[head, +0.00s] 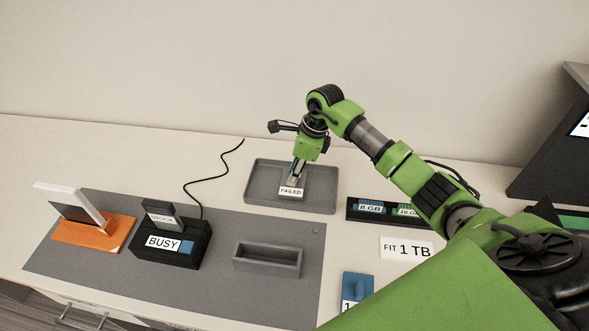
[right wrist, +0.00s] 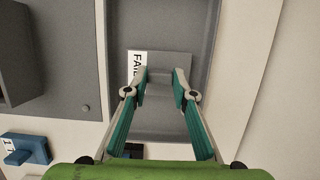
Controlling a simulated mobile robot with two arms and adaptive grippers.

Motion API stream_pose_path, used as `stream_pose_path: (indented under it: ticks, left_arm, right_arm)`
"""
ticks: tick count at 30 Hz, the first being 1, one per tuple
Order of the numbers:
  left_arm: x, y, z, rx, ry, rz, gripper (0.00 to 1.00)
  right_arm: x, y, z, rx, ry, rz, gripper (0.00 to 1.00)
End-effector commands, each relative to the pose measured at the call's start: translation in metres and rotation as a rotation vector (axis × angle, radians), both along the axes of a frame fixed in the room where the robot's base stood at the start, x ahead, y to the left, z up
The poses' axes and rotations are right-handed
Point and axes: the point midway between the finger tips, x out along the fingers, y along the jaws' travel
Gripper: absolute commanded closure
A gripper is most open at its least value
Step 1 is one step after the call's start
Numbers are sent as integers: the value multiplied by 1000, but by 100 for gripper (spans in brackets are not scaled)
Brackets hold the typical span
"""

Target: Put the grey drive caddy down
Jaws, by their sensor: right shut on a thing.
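The grey drive caddy (head: 291,192) carries a white FAILED label and is in or just over the grey tray (head: 257,185), near its middle. In the right wrist view the caddy (right wrist: 172,62) lies within the tray's walls, its label towards the left. My right gripper (head: 297,172) is above it, pointing down; in the right wrist view its fingertips (right wrist: 160,78) are shut on the caddy's raised grey part. I cannot tell whether the caddy's underside touches the tray floor. My left gripper is not in view.
A black dock labelled BUSY (head: 190,249) holds another grey caddy (head: 160,213). An empty grey holder (head: 267,262), an orange stand (head: 75,238), a black memory rack (head: 352,215), a FIT 1 TB card (head: 406,250) and a blue caddy (head: 357,287) stand around. A cable lies left of the tray.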

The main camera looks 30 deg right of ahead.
Motion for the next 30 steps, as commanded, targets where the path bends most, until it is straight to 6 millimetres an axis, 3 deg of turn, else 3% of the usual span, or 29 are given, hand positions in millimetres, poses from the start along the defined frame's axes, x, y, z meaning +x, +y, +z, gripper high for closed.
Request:
stream_pose_path:
  ticks: [7,8,9,23,30]
  left_arm:
    - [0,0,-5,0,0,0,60]
    - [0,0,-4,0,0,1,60]
    - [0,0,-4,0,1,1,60]
    - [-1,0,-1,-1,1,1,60]
    - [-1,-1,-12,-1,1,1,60]
  right_arm:
    - [0,0,-4,-1,-1,1,99]
    - [0,0,-3,0,0,1,70]
    - [0,0,-2,0,0,1,60]
    - [0,-1,4,0,-2,-1,59]
    - [-6,-12,46,-3,-5,-1,59]
